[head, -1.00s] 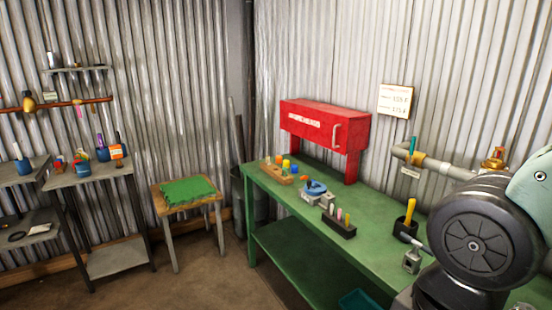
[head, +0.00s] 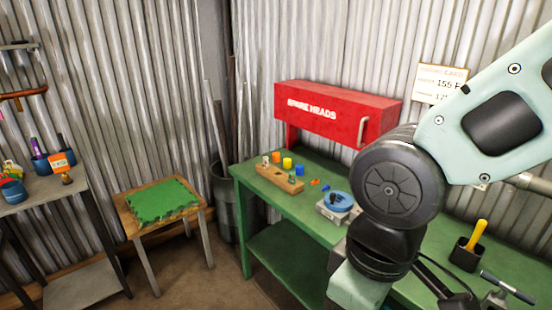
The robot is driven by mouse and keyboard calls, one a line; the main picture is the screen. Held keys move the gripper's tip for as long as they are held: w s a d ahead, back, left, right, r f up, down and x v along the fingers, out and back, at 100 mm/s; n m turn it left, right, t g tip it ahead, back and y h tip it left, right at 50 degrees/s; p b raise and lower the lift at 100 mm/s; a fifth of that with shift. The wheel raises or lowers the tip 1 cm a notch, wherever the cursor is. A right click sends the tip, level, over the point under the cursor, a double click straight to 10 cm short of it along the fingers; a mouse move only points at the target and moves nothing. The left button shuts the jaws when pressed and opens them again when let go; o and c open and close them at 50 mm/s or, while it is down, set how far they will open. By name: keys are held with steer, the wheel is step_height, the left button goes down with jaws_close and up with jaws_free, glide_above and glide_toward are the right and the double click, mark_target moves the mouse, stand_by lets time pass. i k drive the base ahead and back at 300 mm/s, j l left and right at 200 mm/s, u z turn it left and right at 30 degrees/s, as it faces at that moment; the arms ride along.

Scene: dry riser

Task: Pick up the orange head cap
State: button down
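On the green bench (head: 310,232), a wooden rack (head: 280,178) holds small coloured caps in a row. One is orange-red (head: 276,157), beside a yellow one (head: 287,163) and a blue one (head: 299,170). A smaller orange piece (head: 315,182) lies on the bench just right of the rack, close to a small blue piece (head: 326,187). I cannot tell for sure which of the two orange things is the head cap. My arm crosses the right side of the view, in front of the bench. My gripper is not in view.
A red box (head: 335,112) marked SPARE HEADS stands over the bench's back. A blue round device (head: 339,201) sits right of the rack. A black holder with a yellow handle (head: 467,254) stands farther right. A stool with a green mat (head: 162,201) is at left.

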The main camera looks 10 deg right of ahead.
mark_target(276, 156)
steer(key=z, duration=1.7)
steer(key=i+j+u, duration=0.1)
steer(key=j+u, duration=0.35)
steer(key=i+j+u, duration=0.1)
steer(key=j+u, duration=0.35)
steer(key=i+j+u, duration=0.2)
steer(key=i+j, duration=0.35)
steer(key=j, duration=0.2)
steer(key=i+j+u, duration=0.25)
steer(key=i+j, duration=0.3)
steer(key=j, duration=0.15)
steer(key=i+j, duration=0.8)
steer(key=j, duration=0.2)
